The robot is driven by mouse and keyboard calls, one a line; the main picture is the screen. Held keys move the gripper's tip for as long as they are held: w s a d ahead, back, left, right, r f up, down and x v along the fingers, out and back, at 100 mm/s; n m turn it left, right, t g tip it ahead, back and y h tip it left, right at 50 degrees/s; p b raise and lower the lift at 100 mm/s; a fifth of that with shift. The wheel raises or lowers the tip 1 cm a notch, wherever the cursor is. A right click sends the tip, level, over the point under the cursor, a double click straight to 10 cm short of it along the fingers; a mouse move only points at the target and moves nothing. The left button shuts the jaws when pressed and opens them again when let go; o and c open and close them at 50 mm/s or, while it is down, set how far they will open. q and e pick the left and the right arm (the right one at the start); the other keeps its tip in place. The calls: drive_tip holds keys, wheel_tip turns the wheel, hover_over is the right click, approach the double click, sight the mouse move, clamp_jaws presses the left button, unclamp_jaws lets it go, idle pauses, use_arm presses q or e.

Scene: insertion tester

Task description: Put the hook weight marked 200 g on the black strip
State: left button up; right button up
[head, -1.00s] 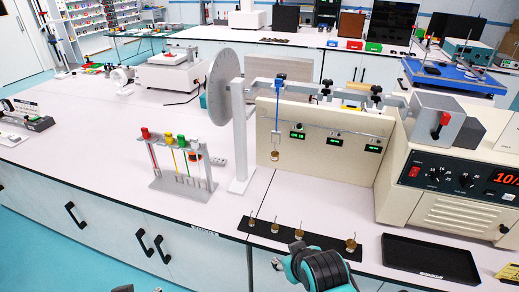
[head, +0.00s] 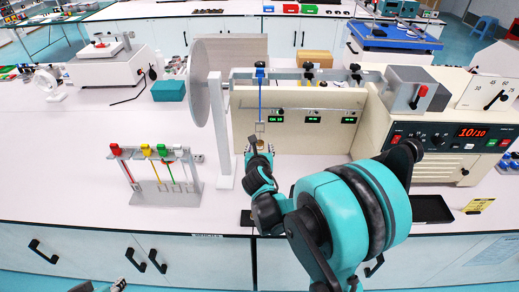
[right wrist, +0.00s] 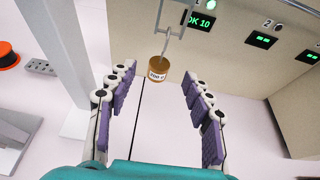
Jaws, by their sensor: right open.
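The hook weight marked 200 g (right wrist: 158,72) is a small brass cylinder hanging by its hook from the tester's wire hanger (right wrist: 174,35). My right gripper (head: 258,148) is at the hanging weight in the head view and partly covers it. In the right wrist view my right gripper (right wrist: 159,84) is open. Its purple-padded fingers stand either side of the weight, near tip level, with gaps on both sides. A small part of my left gripper (head: 118,285) shows at the bottom edge.
The upright post (head: 224,140) stands close left of the hanger. The cream back panel (head: 330,138) with green displays is behind it. A rack with coloured-top rods (head: 160,175) stands left.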

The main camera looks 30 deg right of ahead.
sight(260, 142)
drive_tip(key=b+x, duration=0.1)
drive_tip(key=x, duration=0.5)
drive_tip(key=shift+w+d+f+b, duration=0.15)
drive_tip(key=shift+w+f+b, duration=0.1)
drive_tip(key=shift+b, duration=0.15)
clamp_jaws()
drive_tip(key=shift+r, duration=0.25)
drive_tip(key=shift+r+p, duration=0.85)
drive_tip(key=shift+r, duration=0.1)
drive_tip(key=shift+s, duration=0.15)
drive_tip(key=shift+s+a, duration=0.6)
drive_tip(key=shift+s, duration=0.35)
drive_tip(key=shift+s+a, duration=0.65)
drive_tip(key=shift+s, duration=0.3)
drive_tip(key=shift+s+a, duration=0.6)
drive_tip(key=shift+s, duration=0.35)
